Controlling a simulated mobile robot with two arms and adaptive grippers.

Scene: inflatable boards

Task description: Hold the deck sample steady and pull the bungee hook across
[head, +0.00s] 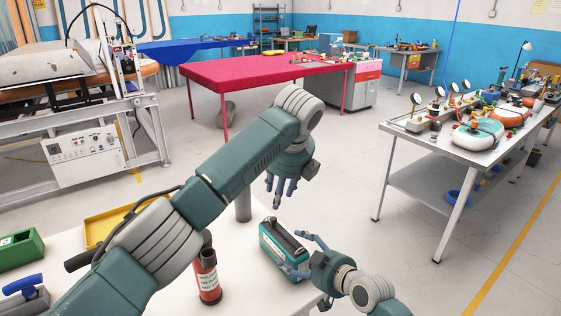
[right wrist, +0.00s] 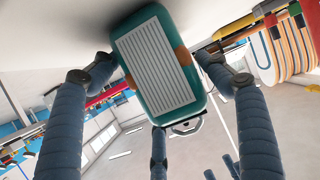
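The deck sample (head: 272,250) is a teal block with a dark top, lying on the white table's right end. In the right wrist view the deck sample (right wrist: 158,65) shows a white ribbed pad and orange side patches. My right gripper (head: 287,252) reaches it from the right. Its fingers (right wrist: 155,75) lie on both sides, tips bent in against its edges. My left gripper (head: 281,190) hangs above and behind the sample, fingers pointing down and apart, empty. A grey wire loop (right wrist: 187,127) shows at the sample's end; I cannot tell whether it is the bungee hook.
The white table (head: 240,270) also carries a red cylinder (head: 207,278), a yellow tray (head: 108,222) and a green box (head: 20,250). A metal bench (head: 400,136) with gauges and inflatables stands at right. A pink-covered table (head: 250,72) stands behind. Floor between them is clear.

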